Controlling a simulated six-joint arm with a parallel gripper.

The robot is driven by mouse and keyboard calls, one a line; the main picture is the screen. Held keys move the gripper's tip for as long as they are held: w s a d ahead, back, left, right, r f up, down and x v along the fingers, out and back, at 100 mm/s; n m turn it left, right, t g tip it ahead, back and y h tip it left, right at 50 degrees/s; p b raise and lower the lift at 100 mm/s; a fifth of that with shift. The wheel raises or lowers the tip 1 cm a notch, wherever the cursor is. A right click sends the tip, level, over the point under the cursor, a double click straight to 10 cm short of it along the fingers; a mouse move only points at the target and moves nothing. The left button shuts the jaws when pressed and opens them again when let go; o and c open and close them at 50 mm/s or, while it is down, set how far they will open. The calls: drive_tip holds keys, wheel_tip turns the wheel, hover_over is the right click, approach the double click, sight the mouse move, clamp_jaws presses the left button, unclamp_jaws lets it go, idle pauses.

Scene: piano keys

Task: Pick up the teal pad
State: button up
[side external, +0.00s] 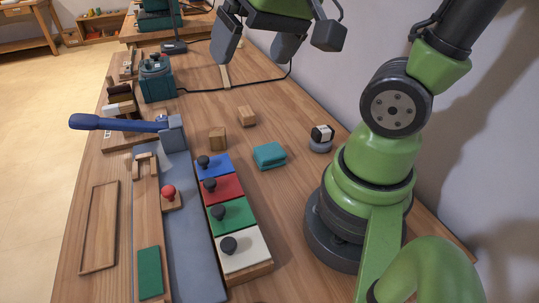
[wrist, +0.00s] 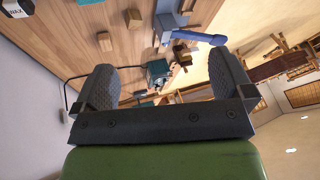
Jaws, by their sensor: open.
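The teal pad (side external: 269,155) is a small, thick block lying flat on the wooden table, right of the colored keys in the side view. A sliver of teal at the top edge of the wrist view may be the same pad. My gripper (side external: 257,50) is open and empty, high above the table and well beyond the pad toward the back. Its two grey fingers also show in the wrist view (wrist: 165,80), spread wide with nothing between them.
Piano keys with black knobs, the nearest white (side external: 245,252), lie left of the pad. Two wooden blocks (side external: 217,139) (side external: 246,116) are behind it. A blue-handled lever (side external: 120,124) stands left. A black cable (side external: 235,88) crosses behind.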

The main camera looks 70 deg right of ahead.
drive_tip(key=w+d+f+m+g, duration=0.2)
drive_tip(key=w+d+f+g, duration=0.2)
drive_tip(key=d+f, duration=0.55)
drive_tip(key=m+g, duration=0.1)
approach(269, 150)
drive_tip(key=shift+a+f, duration=0.1)
wheel_tip(269, 150, down, 4)
drive_tip(key=shift+f, duration=0.1)
drive_tip(key=shift+w+a+f, duration=0.1)
drive_tip(key=shift+f, duration=2.9)
drive_tip(key=shift+c, duration=0.5)
drive_tip(key=c, duration=0.9)
